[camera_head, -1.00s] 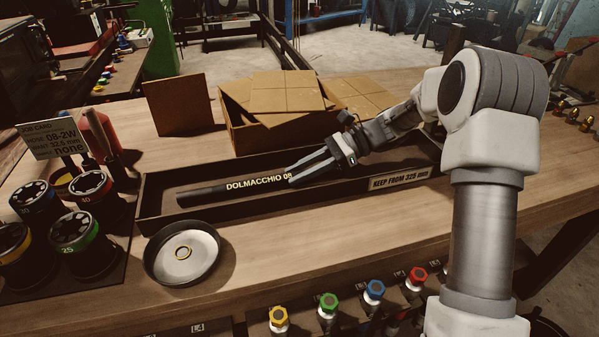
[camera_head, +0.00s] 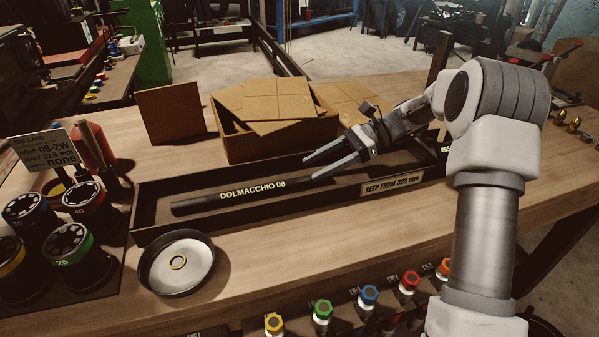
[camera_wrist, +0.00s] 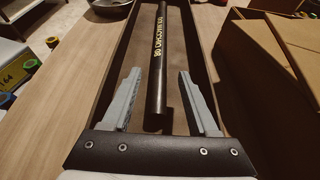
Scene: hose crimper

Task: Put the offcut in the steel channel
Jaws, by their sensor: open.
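The offcut, a black hose piece with yellow "DOLMACCHIO 08" lettering (camera_head: 253,190), lies lengthwise inside the long dark steel channel (camera_head: 290,205). It also shows in the wrist view (camera_wrist: 162,60), running away from me between the channel walls. My gripper (camera_head: 318,164) is open and empty, above the channel near the right end of the offcut. In the wrist view, the fingers (camera_wrist: 158,73) stand apart on either side of the offcut's near end, with gaps on both sides.
Behind the channel stands an open cardboard box (camera_head: 245,140) with loose flaps. A round dish (camera_head: 180,275) with a small ring sits in front. Black die sets (camera_head: 75,245) and a job card (camera_head: 45,147) are at the left. Coloured fittings (camera_head: 370,295) line the front edge.

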